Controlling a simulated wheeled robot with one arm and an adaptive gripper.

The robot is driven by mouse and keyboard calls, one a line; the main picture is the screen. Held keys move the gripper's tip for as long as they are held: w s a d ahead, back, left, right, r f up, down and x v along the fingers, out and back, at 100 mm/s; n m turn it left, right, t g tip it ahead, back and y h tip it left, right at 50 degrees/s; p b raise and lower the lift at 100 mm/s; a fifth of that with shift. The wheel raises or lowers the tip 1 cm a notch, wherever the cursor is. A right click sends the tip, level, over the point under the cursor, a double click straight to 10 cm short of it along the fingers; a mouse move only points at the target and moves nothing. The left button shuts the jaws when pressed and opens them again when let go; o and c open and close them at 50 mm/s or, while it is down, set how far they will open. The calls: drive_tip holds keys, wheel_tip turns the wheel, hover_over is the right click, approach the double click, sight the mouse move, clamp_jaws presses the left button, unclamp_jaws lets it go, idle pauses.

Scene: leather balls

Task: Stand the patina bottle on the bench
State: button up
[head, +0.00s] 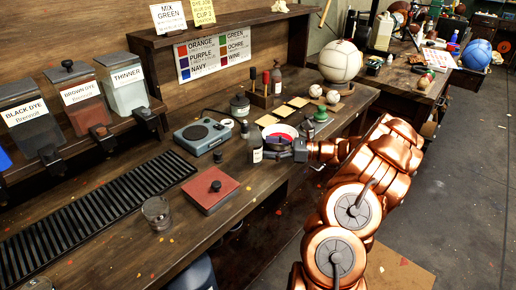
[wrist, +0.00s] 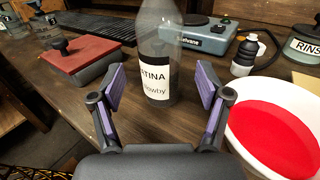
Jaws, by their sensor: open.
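In the head view the bottle (head: 256,153) is at the middle of the bench, just left of my gripper (head: 280,147). In the wrist view my gripper (wrist: 160,84) is open, with one purple-padded finger on each side of the bottle's picture. The bottle looks a little beyond the fingertips, and I see no contact. Its top is cut off in the wrist view.
A white bowl with red inside (wrist: 275,130) is close on the right. A black-capped small bottle (wrist: 245,57) and a grey scale-like device (wrist: 195,35) are behind. A red-topped block (wrist: 88,60) is left. Bare bench lies between the block and the bottle.

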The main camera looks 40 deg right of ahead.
drive_tip(key=v, duration=0.7)
drive_tip(key=shift+b, duration=0.4)
